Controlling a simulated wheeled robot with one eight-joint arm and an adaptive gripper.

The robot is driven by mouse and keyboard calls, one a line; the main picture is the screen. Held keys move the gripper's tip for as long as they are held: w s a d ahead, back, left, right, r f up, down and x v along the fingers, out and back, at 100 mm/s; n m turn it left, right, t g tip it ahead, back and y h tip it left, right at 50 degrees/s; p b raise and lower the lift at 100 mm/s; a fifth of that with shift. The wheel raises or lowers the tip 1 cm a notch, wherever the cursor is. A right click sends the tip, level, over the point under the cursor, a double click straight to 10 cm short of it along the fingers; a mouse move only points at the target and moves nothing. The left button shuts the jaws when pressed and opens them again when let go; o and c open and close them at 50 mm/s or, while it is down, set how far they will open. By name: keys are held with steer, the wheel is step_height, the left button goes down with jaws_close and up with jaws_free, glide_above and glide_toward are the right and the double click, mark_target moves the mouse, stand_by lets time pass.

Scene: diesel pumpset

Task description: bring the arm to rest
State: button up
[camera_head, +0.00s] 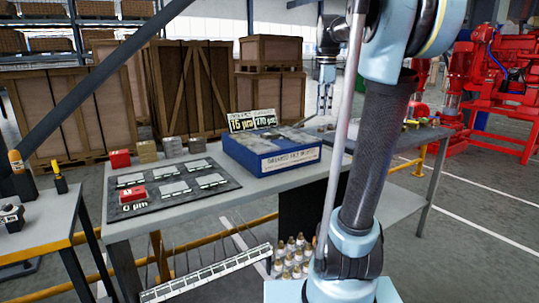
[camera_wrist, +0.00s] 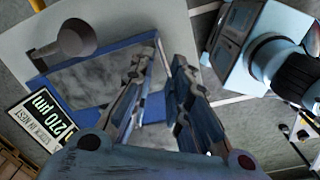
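My gripper (camera_head: 325,112) hangs with its fingers down above the table, behind and to the right of the blue box, in the head view. In the wrist view my gripper (camera_wrist: 167,52) shows two dark jointed fingers with a gap between them and nothing held. My light-blue arm stands in the right half of the head view and hides part of the table. The blue box (camera_head: 270,163) has a grey top and a white label; it also shows below the fingers in the wrist view (camera_wrist: 42,86).
The grey table (camera_head: 218,213) carries a dark mat (camera_head: 180,204) with white-marked places, a red block (camera_head: 133,194) and several blocks behind. Two number cards (camera_head: 252,121) stand behind the box. A side bench (camera_head: 38,228) is at left. Wooden crates and red pumps stand behind.

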steer(key=s+a+f+m, duration=0.1)
steer(key=s+f+m, duration=0.8)
steer(key=s+f, duration=0.4)
steer(key=s+a+f+m+t, duration=0.1)
steer(key=s+f+m, duration=0.7)
steer(key=s+f, duration=0.5)
step_height(320, 180, down, 6)
steer(key=shift+s+r+m+t, duration=0.15)
steer(key=shift+s+m+t, duration=0.15)
steer(key=shift+s+m, duration=0.1)
steer(key=shift+w+f, duration=0.2)
steer(key=shift+w, duration=0.2)
